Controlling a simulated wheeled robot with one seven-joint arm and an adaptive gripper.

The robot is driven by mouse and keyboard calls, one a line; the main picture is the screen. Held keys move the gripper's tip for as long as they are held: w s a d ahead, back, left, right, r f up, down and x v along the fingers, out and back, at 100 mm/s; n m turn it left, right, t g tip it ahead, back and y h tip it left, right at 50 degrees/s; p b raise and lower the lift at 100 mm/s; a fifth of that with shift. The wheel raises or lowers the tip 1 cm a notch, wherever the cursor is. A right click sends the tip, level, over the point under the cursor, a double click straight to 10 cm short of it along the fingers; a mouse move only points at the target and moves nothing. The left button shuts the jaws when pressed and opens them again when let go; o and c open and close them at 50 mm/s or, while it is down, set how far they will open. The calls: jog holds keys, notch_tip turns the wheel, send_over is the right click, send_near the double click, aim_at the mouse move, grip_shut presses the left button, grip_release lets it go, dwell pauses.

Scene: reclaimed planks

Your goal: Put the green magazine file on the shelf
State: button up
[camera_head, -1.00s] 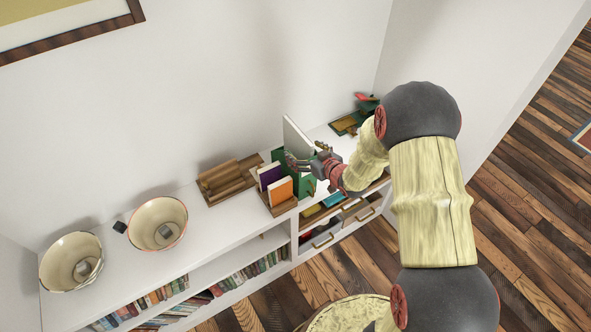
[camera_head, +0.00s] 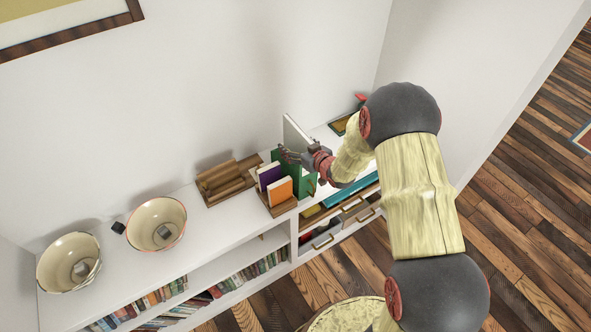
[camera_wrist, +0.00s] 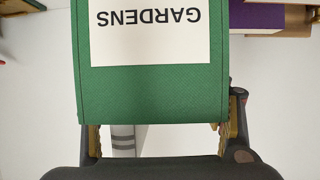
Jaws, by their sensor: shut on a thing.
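The green magazine file (camera_wrist: 150,100) fills the top middle of the wrist view. Its white label reads "GARDENS" upside down. The fingers of my gripper (camera_wrist: 162,128) are on either side of it, shut on it. In the head view, my gripper (camera_head: 297,157) is over the top of the white shelf unit (camera_head: 232,228), and part of the green file (camera_head: 308,186) shows below it. A white upright panel (camera_head: 294,134) stands just behind the gripper. Whether the file touches the shelf top is hidden.
A wooden holder with a purple book (camera_head: 269,175) and an orange book (camera_head: 280,190) stands close left of the file. Further left are a wooden stand (camera_head: 224,181) and two cream bowls (camera_head: 157,211). A green-and-tan item (camera_head: 342,124) lies at the right end.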

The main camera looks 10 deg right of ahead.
jog(key=shift+f, duration=0.1)
jog(key=c, duration=1.3)
jog(key=shift+r, duration=0.2)
jog(key=shift+c, duration=0.8)
